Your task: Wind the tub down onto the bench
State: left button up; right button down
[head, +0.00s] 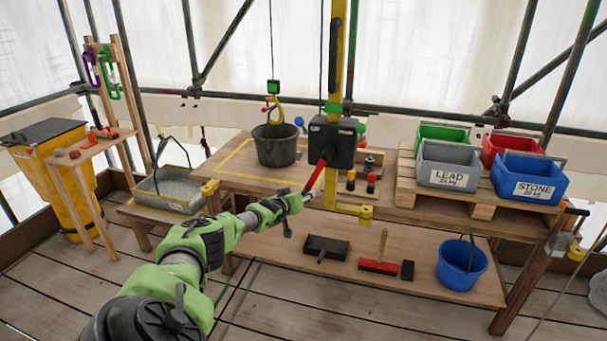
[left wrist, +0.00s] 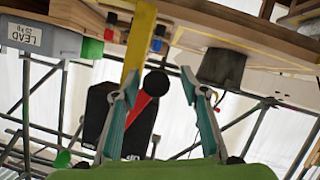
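The black tub (head: 277,150) hangs upright under a yellow hook (head: 274,108) on a cable, over the bench (head: 220,170). I cannot tell whether its base touches the bench. The tub also shows upside down in the left wrist view (left wrist: 222,68). The black winch box (head: 332,142) sits on a yellow post and has a red crank arm (head: 315,180). My left gripper (head: 298,200) is at the crank's lower end. In the left wrist view its fingers (left wrist: 161,78) are apart, with the black crank knob (left wrist: 156,83) between them. My right gripper is not in view.
A yellow outline (head: 237,155) marks the bench left of the tub. A pallet (head: 405,175) on the right holds several bins, including LEAD (head: 447,166) and STONE (head: 527,180). A blue bucket (head: 461,268) stands on the lower shelf. A grey tray (head: 170,190) is left of the bench.

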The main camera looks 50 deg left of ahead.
aim_at(317, 172)
pick_arm(q)
jog(key=shift+w+d+r, duration=0.2)
jog(key=shift+d+r, duration=0.05)
jog(key=shift+d, duration=0.05)
jog(key=shift+s+a+r, duration=0.1)
jog(key=shift+a+r, duration=0.1)
jog(key=shift+r, duration=0.85)
notch_tip(317, 172, up, 7)
jog(key=shift+s+a+r, duration=0.1)
jog(key=shift+r, duration=0.1)
